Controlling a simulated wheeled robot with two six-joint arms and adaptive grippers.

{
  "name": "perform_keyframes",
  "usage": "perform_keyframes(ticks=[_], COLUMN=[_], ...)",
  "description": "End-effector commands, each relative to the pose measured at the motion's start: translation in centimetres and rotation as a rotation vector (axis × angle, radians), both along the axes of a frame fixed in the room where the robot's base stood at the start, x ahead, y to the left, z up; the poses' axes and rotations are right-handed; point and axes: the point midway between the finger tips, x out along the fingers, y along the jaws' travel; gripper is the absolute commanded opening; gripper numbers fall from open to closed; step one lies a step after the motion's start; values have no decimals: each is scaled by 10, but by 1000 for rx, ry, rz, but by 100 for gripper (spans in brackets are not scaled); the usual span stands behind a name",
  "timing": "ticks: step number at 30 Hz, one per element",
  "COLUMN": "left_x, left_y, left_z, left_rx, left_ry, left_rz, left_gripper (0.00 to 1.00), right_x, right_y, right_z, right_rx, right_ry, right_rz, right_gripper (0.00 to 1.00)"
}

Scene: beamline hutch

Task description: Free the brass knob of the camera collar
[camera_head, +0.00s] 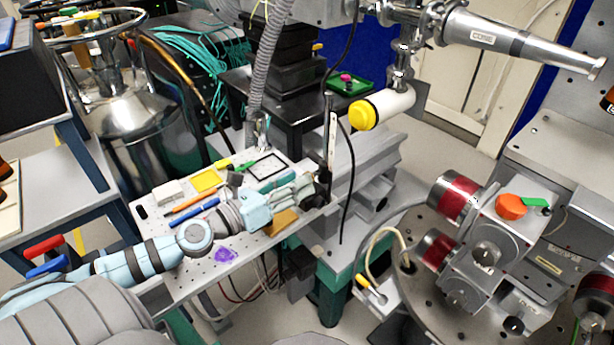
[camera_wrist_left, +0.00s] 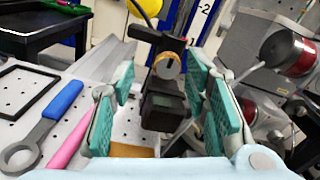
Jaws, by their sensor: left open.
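The brass knob (camera_wrist_left: 167,67) shows in the left wrist view on the front of a black collar (camera_wrist_left: 164,45). A black camera body (camera_wrist_left: 160,108) hangs just below it. My left gripper (camera_wrist_left: 160,78) is open, with teal-padded fingers on both sides of the camera and knob. The knob appears beyond the fingertips, and I see no contact. In the head view my left gripper (camera_head: 311,188) reaches right across the perforated board to the black upright post (camera_head: 325,172). The knob cannot be made out there. My right gripper is not in view.
The perforated board (camera_head: 185,278) carries pens, a yellow square (camera_head: 206,180), a black frame (camera_head: 267,166) and a purple part (camera_head: 225,255). Motor stages with red bands (camera_head: 456,197) stand right.

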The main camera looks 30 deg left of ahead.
Motion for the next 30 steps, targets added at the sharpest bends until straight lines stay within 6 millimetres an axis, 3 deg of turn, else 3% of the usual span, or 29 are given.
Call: perform_keyframes(ticks=[3,6,18,26,30], left_x=[14,25,33,33,33], left_y=[-7,-10,-15,-15,-15], left_z=[14,11,3,3,3], left_rx=[-16,-10,-6,-6,-38], left_ry=[-23,-13,-8,-8,2], left_rz=[-10,-8,-15,-15,-15], left_gripper=[42,42,42,1,0], right_x=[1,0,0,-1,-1], right_y=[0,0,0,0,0], right_z=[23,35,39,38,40], right_rx=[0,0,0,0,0], right_ry=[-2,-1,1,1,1], right_rz=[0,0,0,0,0], right_gripper=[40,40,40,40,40])
